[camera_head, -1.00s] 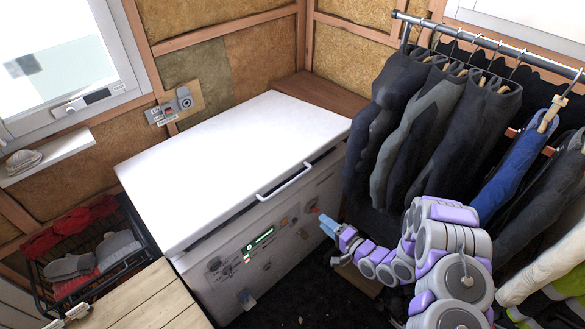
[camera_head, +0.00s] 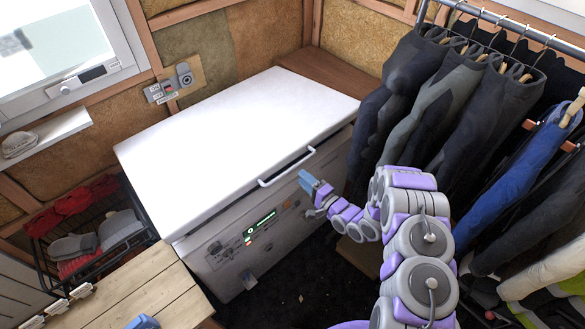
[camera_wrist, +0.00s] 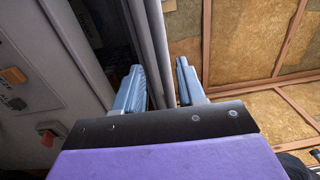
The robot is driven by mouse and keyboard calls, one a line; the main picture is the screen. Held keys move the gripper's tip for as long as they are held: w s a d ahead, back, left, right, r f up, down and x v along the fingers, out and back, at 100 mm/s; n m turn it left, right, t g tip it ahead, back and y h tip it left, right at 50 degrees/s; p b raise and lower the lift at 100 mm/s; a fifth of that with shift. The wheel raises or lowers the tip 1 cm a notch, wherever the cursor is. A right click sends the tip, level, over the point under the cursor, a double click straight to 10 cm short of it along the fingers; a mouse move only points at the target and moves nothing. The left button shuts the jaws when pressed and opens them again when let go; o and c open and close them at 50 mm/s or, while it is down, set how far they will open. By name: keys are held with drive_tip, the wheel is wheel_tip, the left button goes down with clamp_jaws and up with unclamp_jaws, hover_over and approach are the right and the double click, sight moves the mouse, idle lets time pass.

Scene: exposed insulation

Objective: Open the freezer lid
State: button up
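The white chest freezer's lid (camera_head: 235,135) is shut, with a white bar handle (camera_head: 287,168) along its front edge. A lit green display (camera_head: 262,226) and knobs sit on the front panel below.
Dark trousers (camera_head: 440,100) hang on a rack close to the right of the freezer. A wooden bench top (camera_head: 140,290) and a wire basket with red and grey clothing (camera_head: 85,240) stand at the left. Dark floor (camera_head: 310,270) is open in front.

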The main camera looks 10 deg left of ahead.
sight(292, 168)
drive_tip(key=x, duration=0.6)
drive_tip(key=shift+w+a, duration=0.25)
drive_tip(key=shift+a, duration=0.1)
drive_tip(key=shift+c, duration=0.3)
clamp_jaws()
